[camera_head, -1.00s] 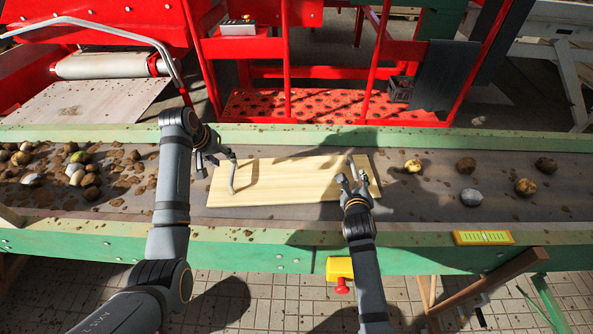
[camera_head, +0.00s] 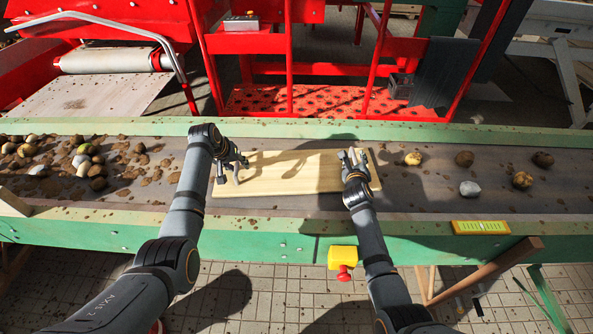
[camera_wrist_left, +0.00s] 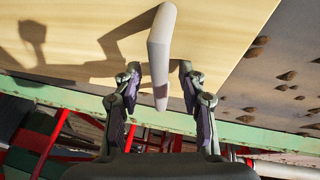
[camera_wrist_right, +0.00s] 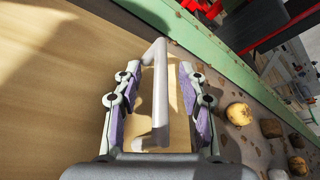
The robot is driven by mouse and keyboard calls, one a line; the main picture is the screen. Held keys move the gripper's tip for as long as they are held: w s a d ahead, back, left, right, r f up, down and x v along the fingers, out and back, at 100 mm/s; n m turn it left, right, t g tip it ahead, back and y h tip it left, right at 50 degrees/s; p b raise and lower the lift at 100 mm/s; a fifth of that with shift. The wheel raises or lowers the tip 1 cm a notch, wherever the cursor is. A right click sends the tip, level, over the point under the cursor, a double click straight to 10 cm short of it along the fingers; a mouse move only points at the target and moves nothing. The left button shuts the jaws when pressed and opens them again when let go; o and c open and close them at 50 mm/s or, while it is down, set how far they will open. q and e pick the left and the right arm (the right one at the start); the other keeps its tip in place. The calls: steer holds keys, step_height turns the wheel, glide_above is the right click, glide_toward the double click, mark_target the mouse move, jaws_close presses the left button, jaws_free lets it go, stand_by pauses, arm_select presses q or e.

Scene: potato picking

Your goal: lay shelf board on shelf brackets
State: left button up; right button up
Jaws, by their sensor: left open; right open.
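A pale wooden board (camera_head: 290,180) lies flat on the dark conveyor belt (camera_head: 430,205). A grey bent bar stands up near each end of it; I cannot tell whether these are handles or brackets. My left gripper (camera_head: 229,172) is open at the board's left end, and in the left wrist view the left bar (camera_wrist_left: 161,45) lies between its fingers. My right gripper (camera_head: 352,160) is open at the right end, and in the right wrist view the right bar (camera_wrist_right: 155,95) stands between its fingers. No separate shelf brackets can be made out.
Several potatoes and clods (camera_head: 83,160) lie on the belt at left, and several potatoes (camera_head: 522,180) at right. Green rails (camera_head: 120,222) edge the belt. A yellow box with a red button (camera_head: 343,260) hangs on the near side. Red machinery (camera_head: 330,100) stands behind.

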arm_select(q)
steer(key=shift+s+r, duration=0.1)
arm_select(e)
steer(key=shift+s+r, duration=0.1)
arm_select(q)
steer(key=shift+c, duration=0.9)
arm_select(e)
steer(key=shift+c, duration=0.9)
arm_select(q)
jaws_close()
arm_select(e)
jaws_close()
